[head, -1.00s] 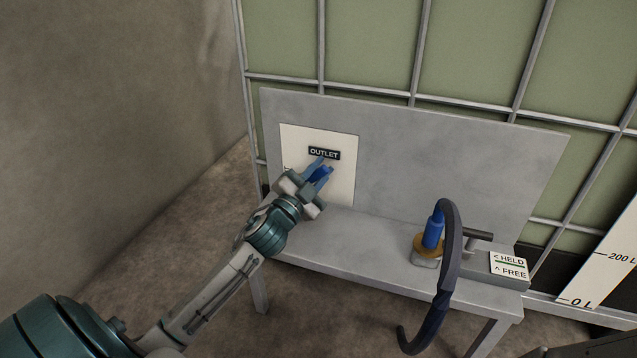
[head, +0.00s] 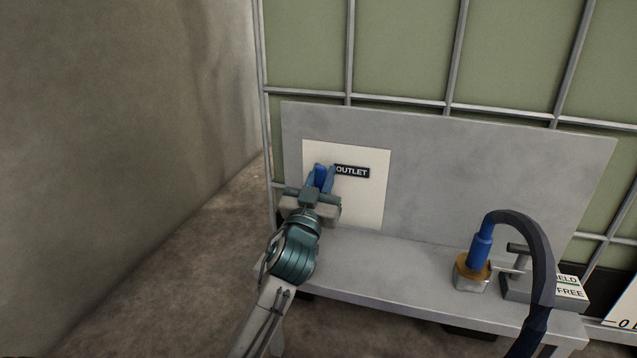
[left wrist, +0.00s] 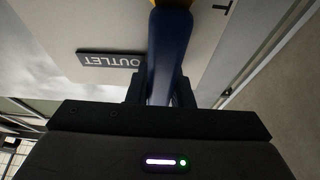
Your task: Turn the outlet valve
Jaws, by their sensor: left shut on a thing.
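The outlet valve's blue handle (head: 320,176) shows between the fingertips of my left gripper (head: 322,180), in front of the white plate beside the OUTLET label (head: 352,171). The gripper is shut on it. In the left wrist view the blue handle (left wrist: 168,55) runs up from between the fingers to a yellow-orange part at the top edge. The OUTLET label (left wrist: 110,59) is beside it there. The valve body behind the handle is mostly hidden by my gripper. My right gripper is not in view.
A grey bench (head: 400,262) stands below the grey back panel (head: 480,175). On its right are a blue fitting with an orange collar (head: 473,267), a dark curved hose (head: 540,260) and a HELD/FREE sign (head: 570,290). A wall (head: 120,130) rises at the left.

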